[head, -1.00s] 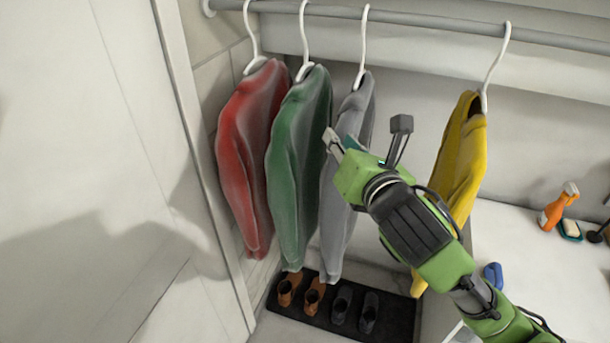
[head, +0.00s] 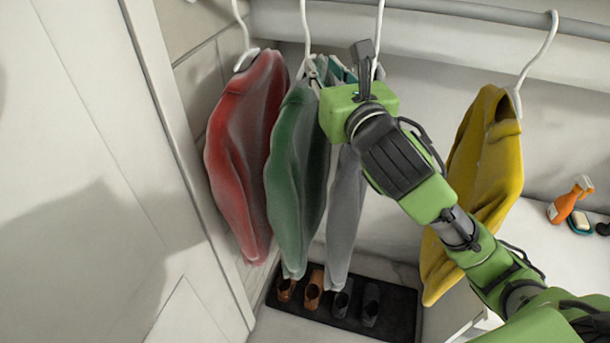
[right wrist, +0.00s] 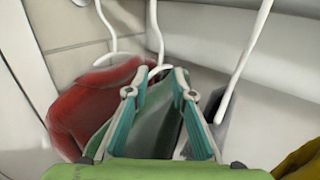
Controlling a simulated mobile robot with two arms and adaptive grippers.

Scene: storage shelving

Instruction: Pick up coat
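Several coats hang on white hangers: a red coat (head: 240,150), a green coat (head: 296,170), a grey coat (head: 344,215) and a yellow coat (head: 487,170). My right gripper (head: 338,66) is at the top of the green and grey coats. In the right wrist view its teal-padded fingers (right wrist: 160,72) are apart, with the upper part of the green coat (right wrist: 155,125) between them, below its hanger hook. I cannot tell whether the pads touch the cloth. The gripper and arm hide part of the grey coat. My left gripper is not in view.
A grey rail (head: 440,18) runs across the top. A dark mat (head: 400,320) with brown and dark shoes lies below the coats. A white door (head: 90,150) is at left.

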